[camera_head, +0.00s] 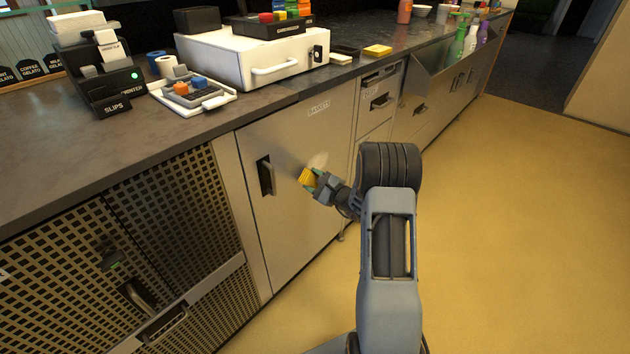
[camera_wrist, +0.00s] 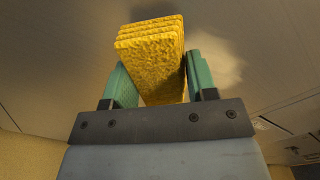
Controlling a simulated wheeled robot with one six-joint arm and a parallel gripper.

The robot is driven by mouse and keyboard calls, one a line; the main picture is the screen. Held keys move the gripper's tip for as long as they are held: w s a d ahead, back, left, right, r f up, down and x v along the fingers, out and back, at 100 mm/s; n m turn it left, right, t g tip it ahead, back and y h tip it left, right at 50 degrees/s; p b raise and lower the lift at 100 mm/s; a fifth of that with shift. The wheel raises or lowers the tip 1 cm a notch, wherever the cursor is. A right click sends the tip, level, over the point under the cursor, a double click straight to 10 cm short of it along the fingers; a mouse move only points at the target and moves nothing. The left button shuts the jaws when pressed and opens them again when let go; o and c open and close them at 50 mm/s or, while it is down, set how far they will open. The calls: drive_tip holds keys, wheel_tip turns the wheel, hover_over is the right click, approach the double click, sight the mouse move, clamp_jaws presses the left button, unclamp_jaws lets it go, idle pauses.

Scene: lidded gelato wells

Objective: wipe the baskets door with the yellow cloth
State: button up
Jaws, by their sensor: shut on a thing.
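My gripper (camera_head: 311,180) is shut on the folded yellow cloth (camera_head: 306,178), in front of a beige cabinet door with a dark handle (camera_head: 266,175). The door (camera_head: 290,225) has a small label near its top, too small to read surely. In the wrist view the cloth (camera_wrist: 150,50) stands up between the green fingers (camera_wrist: 160,85), its layers showing. A pale smudge (camera_head: 318,160) on the door is just above and right of the cloth; it also shows in the wrist view (camera_wrist: 225,70). I cannot tell whether the cloth touches the door.
The dark counter (camera_head: 120,150) runs above the door. A mesh-fronted unit (camera_head: 120,240) is left of the door. The floor (camera_head: 520,230) at right is clear.

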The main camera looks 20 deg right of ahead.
sight(322, 162)
drive_tip(key=shift+b+x, duration=0.4)
drive_tip(key=shift+x, duration=0.5)
idle(0.4)
drive_tip(key=shift+w+d+f+b, duration=0.1)
drive_tip(key=shift+w+d+b, duration=0.1)
drive_tip(key=shift+d+b, duration=0.25)
drive_tip(key=shift+w+d+b, duration=0.2)
drive_tip(key=shift+w+d, duration=0.05)
drive_tip(key=shift+d, duration=0.4)
drive_tip(key=shift+w+d, duration=0.15)
drive_tip(key=shift+d, duration=0.2)
drive_tip(key=shift+w+d+b, duration=0.35)
drive_tip(key=shift+d+b, duration=0.05)
drive_tip(key=shift+d, duration=0.25)
drive_tip(key=shift+w+d+b, duration=0.35)
drive_tip(key=shift+d, duration=0.25)
drive_tip(key=shift+w+d+b, duration=0.3)
drive_tip(key=shift+d+b, duration=0.05)
drive_tip(key=shift+d, duration=0.35)
drive_tip(key=shift+w+d+b, duration=0.35)
drive_tip(key=shift+d, duration=0.35)
